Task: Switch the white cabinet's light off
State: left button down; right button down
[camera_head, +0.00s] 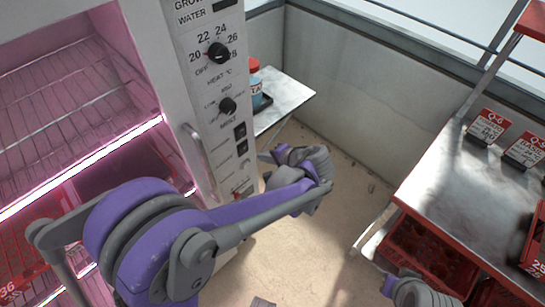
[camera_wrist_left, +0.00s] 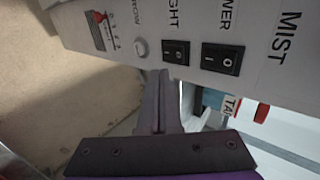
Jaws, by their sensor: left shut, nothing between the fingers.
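The white cabinet (camera_head: 188,62) stands at the left in the head view, its inside lit pink with a bright strip. Its panel carries two black rocker switches. The LIGHT switch (camera_wrist_left: 176,51) lies beside the POWER switch (camera_wrist_left: 222,58) in the left wrist view; in the head view the LIGHT switch (camera_head: 242,148) is the lower one. My left gripper (camera_wrist_left: 160,82) is shut and empty, its tips close to the panel by the LIGHT switch; contact cannot be told. In the head view my left gripper (camera_head: 268,157) is partly hidden by its wrist.
Two black knobs (camera_head: 218,52) sit above the switches. A small table (camera_head: 290,98) with a blue, red-lidded container (camera_head: 255,84) stands behind the cabinet. A metal bench (camera_head: 450,185) with label cards and red crates (camera_head: 425,252) is at the right. The floor between is mostly clear.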

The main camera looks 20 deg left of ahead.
aim_at(245, 145)
pick_arm(q)
jog(key=a, duration=0.1)
jog(key=w+a+f, duration=0.1)
jog(key=a, duration=0.1)
jog(key=w+a, duration=0.1)
jog(key=a, duration=0.1)
jog(key=shift+f, duration=0.15)
jog(key=shift+w+a+p, duration=0.15)
jog(key=shift+a+p, duration=0.15)
jog(key=shift+w+a, duration=0.15)
jog(key=shift+a, duration=0.25)
jog(key=shift+r, duration=0.25)
jog(key=shift+r+p, duration=0.45)
jog(key=shift+r, duration=0.3)
jog(key=shift+d, duration=0.1)
